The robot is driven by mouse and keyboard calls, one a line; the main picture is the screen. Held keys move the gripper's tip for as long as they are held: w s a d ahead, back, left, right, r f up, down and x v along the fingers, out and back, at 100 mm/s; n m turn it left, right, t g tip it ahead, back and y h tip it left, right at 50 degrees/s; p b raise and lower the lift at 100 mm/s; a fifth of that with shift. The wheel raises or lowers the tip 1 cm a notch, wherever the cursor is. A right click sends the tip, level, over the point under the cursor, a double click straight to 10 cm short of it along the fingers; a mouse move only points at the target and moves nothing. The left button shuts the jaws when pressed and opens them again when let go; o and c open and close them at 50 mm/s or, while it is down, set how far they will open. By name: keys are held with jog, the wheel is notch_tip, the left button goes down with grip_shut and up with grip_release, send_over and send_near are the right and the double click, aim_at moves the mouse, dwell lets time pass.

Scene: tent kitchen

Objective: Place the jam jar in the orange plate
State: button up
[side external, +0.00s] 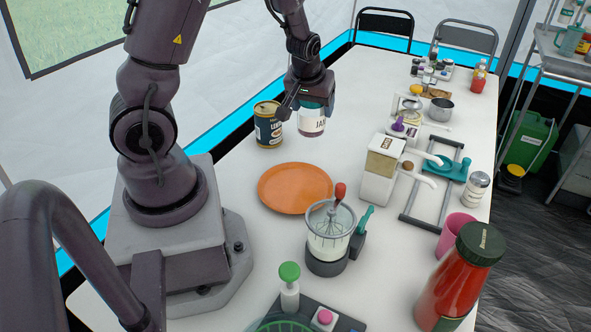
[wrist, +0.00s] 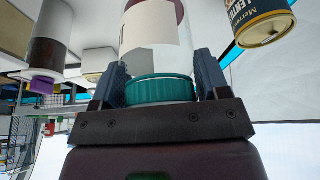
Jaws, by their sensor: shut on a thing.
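The jam jar (side external: 311,124) is a clear jar with a white label and a teal lid, which shows in the wrist view (wrist: 160,90). My gripper (side external: 308,104) is shut on it at the lid end, one finger on each side. The jar hangs upright below the gripper. Whether its base touches the table is hard to tell. The orange plate (side external: 294,188) lies flat and empty on the table, nearer the camera than the jar and slightly left of it.
A dark lentil can (side external: 268,125) stands close left of the jar; it is at the top right in the wrist view (wrist: 262,22).

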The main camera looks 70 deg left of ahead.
aim_at(316, 130)
jog(key=shift+n+y, duration=0.3)
jog(key=shift+n, duration=0.3)
jog(key=d, duration=0.1)
jog(key=d+f, duration=0.1)
jog(key=d, duration=0.1)
jog(key=s+d, duration=0.1)
jog(key=shift+d+f, duration=0.3)
jog(key=shift+f, duration=0.1)
jog(key=shift+s+d+f+n+g, duration=0.1)
jog(key=shift+s+d+n+g, duration=0.05)
jog(key=shift+s+n+g, duration=0.2)
jog(key=shift+s+a+n+g, duration=0.25)
jog(key=shift+s+a+n, duration=0.25)
jog(key=shift+s+n, duration=0.3)
jog(key=shift+n, duration=0.25)
jog(key=shift+w+f, duration=0.1)
jog(key=shift+f, duration=3.9)
jog(key=o, duration=1.1)
jog(key=shift+f, duration=0.15)
jog(key=shift+o, duration=0.2)
